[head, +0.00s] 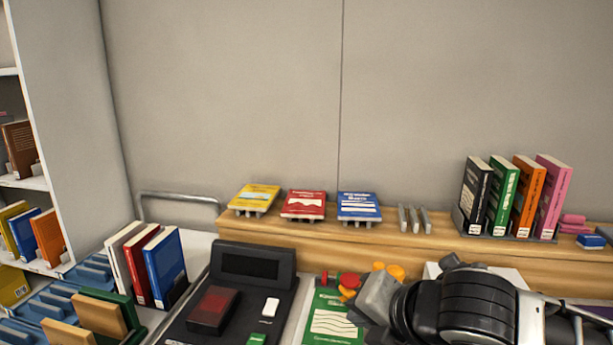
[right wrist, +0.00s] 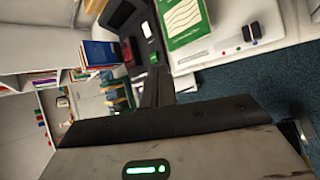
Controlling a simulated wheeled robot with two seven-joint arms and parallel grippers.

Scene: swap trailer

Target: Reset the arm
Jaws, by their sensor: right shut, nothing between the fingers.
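My right arm comes in at the lower right of the head view. Its grey gripper (head: 372,300) is above the desk, beside a green book (head: 332,320) and partly in front of it. In the right wrist view my right gripper (right wrist: 157,85) shows as dark fingers pressed together with nothing between them. The green book also lies flat in that view (right wrist: 183,22), apart from the fingers. My left gripper is in neither view.
A black scanner-like device (head: 250,264) stands left of my right gripper. A wooden ledge (head: 300,245) behind holds flat books and a row of upright books (head: 515,198). Red and orange knobs (head: 350,280) are close to the gripper. Upright books (head: 165,265) stand at left.

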